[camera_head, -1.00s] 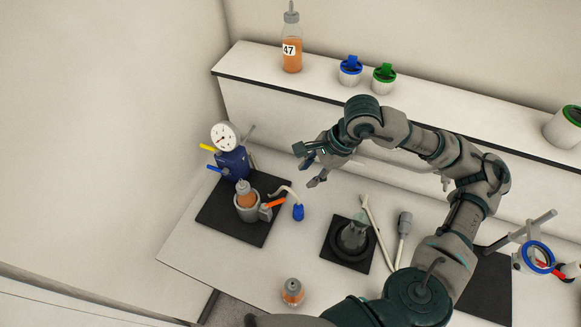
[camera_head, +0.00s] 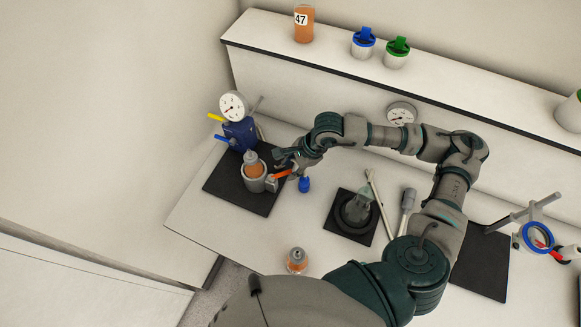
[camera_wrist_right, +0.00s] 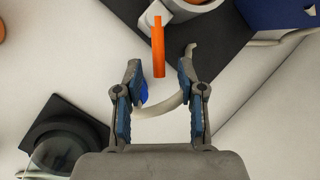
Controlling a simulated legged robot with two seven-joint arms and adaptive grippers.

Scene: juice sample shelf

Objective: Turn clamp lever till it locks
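The clamp lever is an orange bar (camera_head: 282,174) sticking out to the right from the grey clamp cup (camera_head: 247,182). The cup holds a bottle of orange juice (camera_head: 255,166) upright on a black mat. My right gripper (camera_head: 284,160) is close to the lever in the head view. In the right wrist view the lever (camera_wrist_right: 158,48) points down between the fingers, with its free end near the gap between the fingertips (camera_wrist_right: 158,72). The fingers stand apart, with nothing held between them. My left gripper does not show.
A blue stand with a round dial (camera_head: 233,106) and yellow and blue levers stands behind the cup. A blue-ended hose (camera_head: 304,185) lies close to the right gripper. A small bottle (camera_head: 297,260) stands near the front edge. A black round holder (camera_head: 358,208) sits at centre.

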